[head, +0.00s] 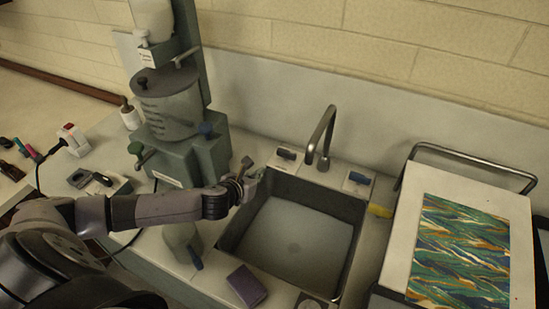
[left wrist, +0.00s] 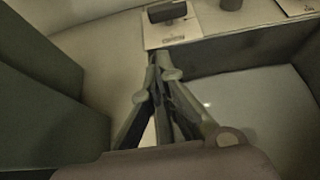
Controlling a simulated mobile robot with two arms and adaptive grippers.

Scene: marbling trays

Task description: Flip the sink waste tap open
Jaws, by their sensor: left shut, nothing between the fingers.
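The grey sink (head: 228,236) sits in the counter below a curved metal faucet (head: 322,135). A small white block with a dark lever (head: 287,154) stands behind the sink's back left corner. My left gripper (head: 256,172) is shut and empty at the sink's back left corner. In the left wrist view its fingertips (left wrist: 160,58) point at a labelled block with a dark lever (left wrist: 167,12), just short of it.
A grey-green dispenser (head: 182,150) with a lidded tank stands close left of my left gripper. A white board with a marbled sheet (head: 460,250) is at right.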

